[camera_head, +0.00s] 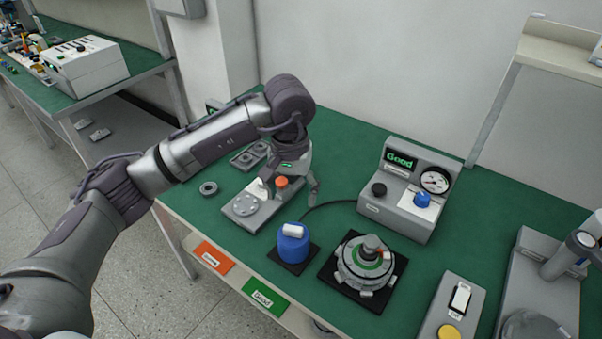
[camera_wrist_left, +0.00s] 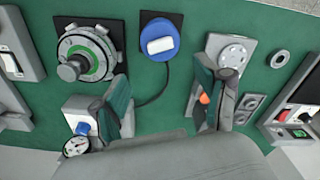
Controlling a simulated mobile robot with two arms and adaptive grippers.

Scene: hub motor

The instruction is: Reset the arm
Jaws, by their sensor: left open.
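My left arm comes in from the left, and its left gripper (camera_head: 291,194) hangs fingers-down over the green table. The gripper is open, with nothing held between its fingers; they also show spread in the left wrist view (camera_wrist_left: 164,98). A grey plate fixture (camera_head: 243,209) lies just left of the fingers in the head view. An orange knob (camera_head: 282,182) shows between the fingers there; in the wrist view the orange part (camera_wrist_left: 204,98) is by the right finger. The hub motor (camera_head: 352,270) sits on a black pad, apart from the gripper. My right gripper is not in view.
A blue cylinder with a white top (camera_head: 291,247) stands near the front. A grey gauge box (camera_head: 404,190) reading "Good" stands at the back. A switch box (camera_head: 451,308) stands right of the motor.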

